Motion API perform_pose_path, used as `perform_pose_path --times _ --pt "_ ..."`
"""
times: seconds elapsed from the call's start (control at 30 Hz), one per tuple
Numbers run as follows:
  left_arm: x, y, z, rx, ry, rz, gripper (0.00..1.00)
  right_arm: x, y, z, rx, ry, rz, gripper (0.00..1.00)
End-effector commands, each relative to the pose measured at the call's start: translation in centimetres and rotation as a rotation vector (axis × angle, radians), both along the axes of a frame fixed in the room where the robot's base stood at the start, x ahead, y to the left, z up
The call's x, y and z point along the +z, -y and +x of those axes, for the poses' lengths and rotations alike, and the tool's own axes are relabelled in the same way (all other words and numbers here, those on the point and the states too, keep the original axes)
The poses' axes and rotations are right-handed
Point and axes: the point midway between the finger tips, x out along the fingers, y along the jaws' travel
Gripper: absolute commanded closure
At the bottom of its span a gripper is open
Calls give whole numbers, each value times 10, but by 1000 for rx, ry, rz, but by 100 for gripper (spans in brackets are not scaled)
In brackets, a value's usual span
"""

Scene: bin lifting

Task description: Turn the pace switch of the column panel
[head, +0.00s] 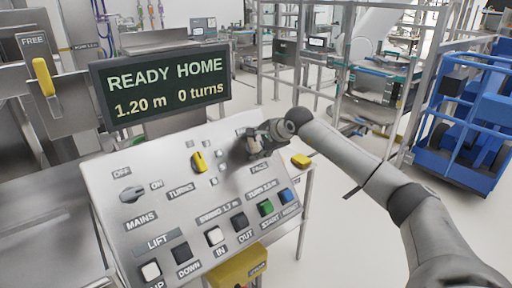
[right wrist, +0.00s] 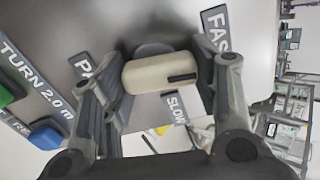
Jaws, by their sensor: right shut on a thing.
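The pace switch (right wrist: 150,75) is a cream knob with a dark mark towards its right end in the right wrist view. The mark lies between the FAST label (right wrist: 215,30) and the SLOW label (right wrist: 175,107). My right gripper (right wrist: 158,82) is shut on this knob, one finger at each end. In the head view my right gripper (head: 257,145) is at the upper right of the white sloping panel (head: 150,222), above the PACE label (head: 259,169), and hides the knob. My left gripper is out of view.
The panel also has a yellow TURNS knob (head: 198,162), a grey MAINS knob (head: 132,195) and a row of push buttons. A display (head: 160,85) behind it reads READY HOME, 1.20 m, 0 turns. A blue cart (head: 465,130) stands at the right.

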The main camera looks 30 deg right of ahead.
Motion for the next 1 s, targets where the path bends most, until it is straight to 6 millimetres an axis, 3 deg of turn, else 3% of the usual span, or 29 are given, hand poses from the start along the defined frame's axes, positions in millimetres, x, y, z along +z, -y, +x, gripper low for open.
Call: perform_pose_path --times 0.3,1.0 --pt "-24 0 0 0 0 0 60 -4 1 -1 -183 -16 219 69" --pt "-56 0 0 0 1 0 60 -7 1 -3 -611 -59 726 69"
